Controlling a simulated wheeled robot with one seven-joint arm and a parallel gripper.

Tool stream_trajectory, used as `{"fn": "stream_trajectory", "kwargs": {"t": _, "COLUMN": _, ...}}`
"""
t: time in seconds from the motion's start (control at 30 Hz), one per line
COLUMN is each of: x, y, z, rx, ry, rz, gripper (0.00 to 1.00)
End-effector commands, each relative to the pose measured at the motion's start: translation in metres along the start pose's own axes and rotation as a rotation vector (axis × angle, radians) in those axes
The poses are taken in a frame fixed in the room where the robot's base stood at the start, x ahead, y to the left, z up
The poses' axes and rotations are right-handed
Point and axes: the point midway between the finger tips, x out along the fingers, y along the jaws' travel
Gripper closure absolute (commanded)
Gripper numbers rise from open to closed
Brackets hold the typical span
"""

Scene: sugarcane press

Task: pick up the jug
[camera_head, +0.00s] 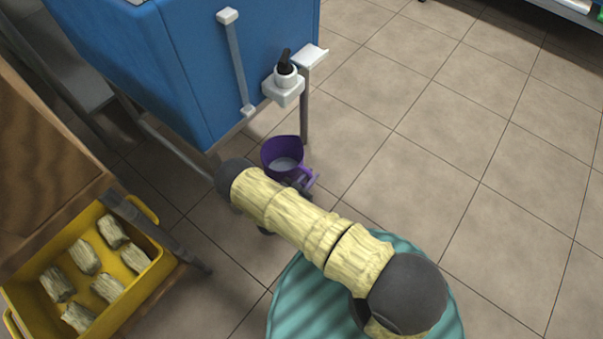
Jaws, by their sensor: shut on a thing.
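The purple jug (283,152) is upright below the blue tank, close to the tank's front leg, with its open top facing up and a pale inside. Its handle sticks out to the lower right. My gripper (300,186) is at the handle side of the jug and shut on it. My arm hides part of the gripper, so the fingers show only as a small dark shape. I cannot tell whether the jug's base touches the floor.
The blue tank (185,65) with a white tap (284,84) stands above and behind the jug. The tiled floor (450,150) at right is clear.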

Motion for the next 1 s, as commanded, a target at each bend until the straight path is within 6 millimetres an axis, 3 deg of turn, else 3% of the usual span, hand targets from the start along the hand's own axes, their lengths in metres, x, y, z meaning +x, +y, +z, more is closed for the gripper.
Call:
{"fn": "stream_trajectory", "kwargs": {"t": 0.37, "x": 0.0, "y": 0.001, "z": -0.013, "rx": -0.006, "ry": -0.002, "rz": 0.001, "gripper": 1.0}}
{"fn": "stream_trajectory", "kwargs": {"t": 1.0, "x": 0.0, "y": -0.001, "z": -0.075, "rx": -0.002, "ry": 0.001, "rz": -0.001, "gripper": 1.0}}
